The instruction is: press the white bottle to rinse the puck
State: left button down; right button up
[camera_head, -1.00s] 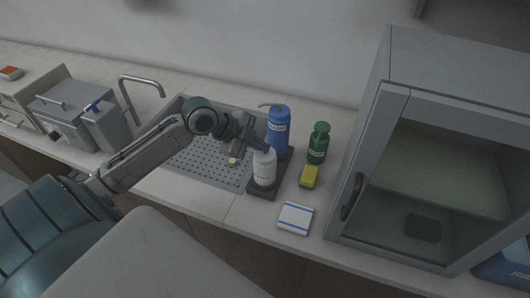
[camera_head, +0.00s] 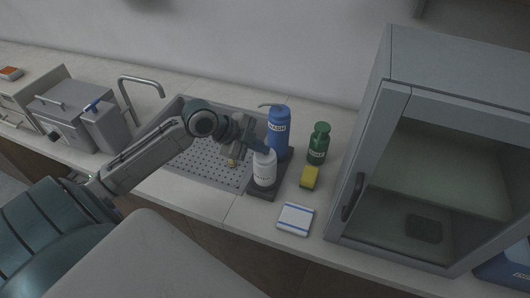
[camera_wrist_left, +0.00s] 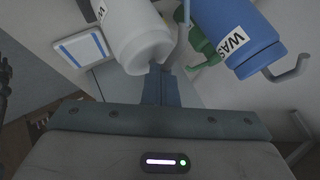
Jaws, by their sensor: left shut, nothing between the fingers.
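The white bottle (camera_head: 264,169) stands upright on a dark base at the right end of the sink. My left gripper (camera_head: 262,148) is shut and empty, its fingertips at the top of the bottle, hiding the bottle's head. In the left wrist view the closed fingers (camera_wrist_left: 160,82) are beside the top end of the white bottle (camera_wrist_left: 138,35); I cannot tell whether they touch it. The small round puck (camera_head: 232,163) is on the perforated sink tray (camera_head: 205,165), just left of the bottle. My right gripper is not in view.
A blue WASH bottle (camera_head: 278,130) with a spout stands close behind the white one. A faucet (camera_head: 140,82) rises at left.

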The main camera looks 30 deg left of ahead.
aim_at(261, 155)
pick_arm(q)
jog(key=shift+r+p, duration=0.55)
jog(key=shift+r, duration=0.3)
notch_tip(261, 155, up, 5)
jog(key=p, duration=0.4)
dwell(0.6)
